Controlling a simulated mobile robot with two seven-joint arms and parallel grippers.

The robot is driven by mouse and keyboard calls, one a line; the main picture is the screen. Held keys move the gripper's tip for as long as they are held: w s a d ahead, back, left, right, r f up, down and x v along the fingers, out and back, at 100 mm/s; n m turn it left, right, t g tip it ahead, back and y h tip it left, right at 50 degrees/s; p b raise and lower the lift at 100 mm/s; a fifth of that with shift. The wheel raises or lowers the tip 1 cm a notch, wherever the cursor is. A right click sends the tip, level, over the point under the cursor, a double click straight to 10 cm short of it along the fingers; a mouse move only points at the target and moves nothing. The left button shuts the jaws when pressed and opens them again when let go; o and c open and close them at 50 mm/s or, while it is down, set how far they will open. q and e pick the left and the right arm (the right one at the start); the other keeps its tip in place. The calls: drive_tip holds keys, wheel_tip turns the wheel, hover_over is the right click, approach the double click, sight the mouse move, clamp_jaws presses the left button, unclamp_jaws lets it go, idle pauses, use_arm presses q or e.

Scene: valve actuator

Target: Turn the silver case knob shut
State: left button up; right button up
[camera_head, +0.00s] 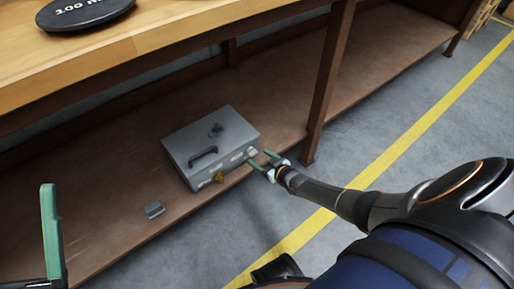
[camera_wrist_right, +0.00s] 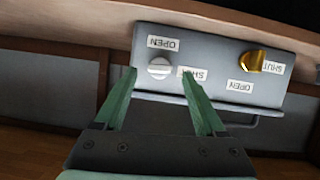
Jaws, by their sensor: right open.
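The grey metal case (camera_head: 236,127) sits on the low shelf in the head view, with a dark handle on its top. The silver knob (camera_wrist_right: 159,68) is on its front panel in the right wrist view, with an OPEN label above it and a SHUT label to its lower right. My right gripper (camera_head: 258,157) is open in front of the panel. In the right wrist view, its green fingertips (camera_wrist_right: 159,73) lie on either side of the silver knob; contact is unclear. My left gripper (camera_head: 50,188) shows as one green finger at the left edge, away from the case.
A gold knob (camera_wrist_right: 252,61) with its own labels is right of the silver one in the wrist view. A small grey block (camera_head: 154,209) lies on the shelf (camera_head: 100,232). A brown table leg (camera_head: 327,90) stands right of the case. The wooden tabletop (camera_head: 180,28) overhangs behind.

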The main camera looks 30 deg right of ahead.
use_arm(q)
wheel_tip(320, 180, up, 8)
drive_tip(key=p, duration=0.5)
drive_tip(key=shift+s+a+f+t+p, duration=0.2)
drive_tip(key=shift+s+a+t+p, duration=0.1)
drive_tip(key=shift+a, duration=0.1)
use_arm(e)
drive_tip(key=v, duration=1)
use_arm(q)
drive_tip(key=shift+w+a, duration=0.1)
drive_tip(key=shift+w, duration=0.05)
use_arm(e)
drive_tip(key=shift+r, duration=0.1)
